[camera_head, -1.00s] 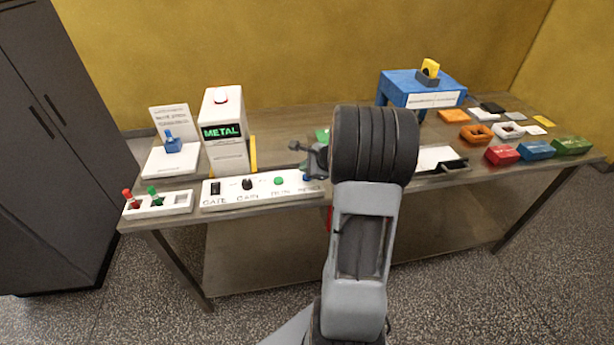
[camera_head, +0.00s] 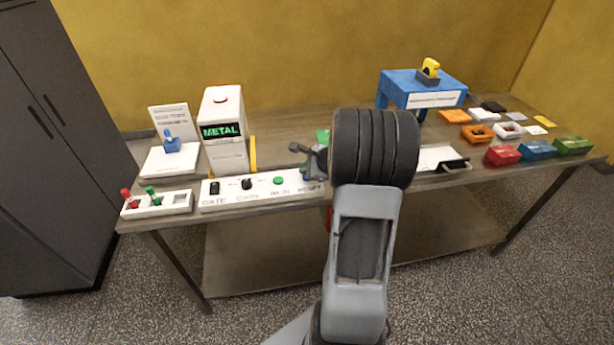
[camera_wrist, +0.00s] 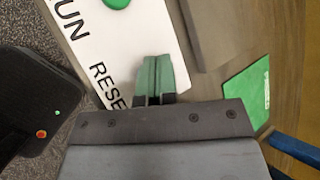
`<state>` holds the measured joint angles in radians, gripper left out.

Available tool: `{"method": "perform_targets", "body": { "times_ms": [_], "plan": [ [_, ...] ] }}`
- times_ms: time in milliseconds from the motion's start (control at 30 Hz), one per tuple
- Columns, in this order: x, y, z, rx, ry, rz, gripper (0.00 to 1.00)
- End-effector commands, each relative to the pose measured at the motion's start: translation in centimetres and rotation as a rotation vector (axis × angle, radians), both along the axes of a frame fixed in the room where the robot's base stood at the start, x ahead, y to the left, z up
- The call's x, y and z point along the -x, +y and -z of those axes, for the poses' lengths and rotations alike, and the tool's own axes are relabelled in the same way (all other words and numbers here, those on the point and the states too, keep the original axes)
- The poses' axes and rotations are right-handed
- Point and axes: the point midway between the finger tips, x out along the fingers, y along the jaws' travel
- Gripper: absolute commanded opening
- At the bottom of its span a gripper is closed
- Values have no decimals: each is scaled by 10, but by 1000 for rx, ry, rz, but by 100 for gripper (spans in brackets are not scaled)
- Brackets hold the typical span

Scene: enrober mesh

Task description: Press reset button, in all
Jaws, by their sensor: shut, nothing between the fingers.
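The white control panel (camera_head: 230,196) lies along the table's front edge, with GATE, GAIN, RUN and RESET labels. Its green RUN button (camera_head: 278,181) shows clearly. No reset button shows; the spot above the RESET label is covered by my gripper (camera_head: 308,174). In the wrist view, the shut, empty green fingertips (camera_wrist: 157,66) are over the panel (camera_wrist: 130,35) beside the partly hidden RESET label (camera_wrist: 108,87). The RUN button (camera_wrist: 117,3) is at the top edge. I cannot tell whether the fingertips touch anything.
A white unit (camera_head: 223,158) with a lit METAL display stands behind the panel. A holder with red and green levers (camera_head: 157,204) is to its left. A blue stand (camera_head: 398,88) and several coloured blocks are on the right. A green piece (camera_wrist: 248,90) lies near my gripper.

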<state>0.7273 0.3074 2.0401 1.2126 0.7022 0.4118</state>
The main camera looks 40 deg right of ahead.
Motion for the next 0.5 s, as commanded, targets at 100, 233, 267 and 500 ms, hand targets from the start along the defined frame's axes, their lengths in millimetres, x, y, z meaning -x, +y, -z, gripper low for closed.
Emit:
{"method": "perform_targets", "body": {
  "times_ms": [100, 233, 267, 500],
  "plan": [
    [0, 0, 1, 0, 0, 0, 0],
    [0, 0, 3, 0, 0, 0, 0],
    [0, 0, 3, 0, 0, 0, 0],
    [0, 0, 6, 0, 0, 0, 0]
  ]
}}
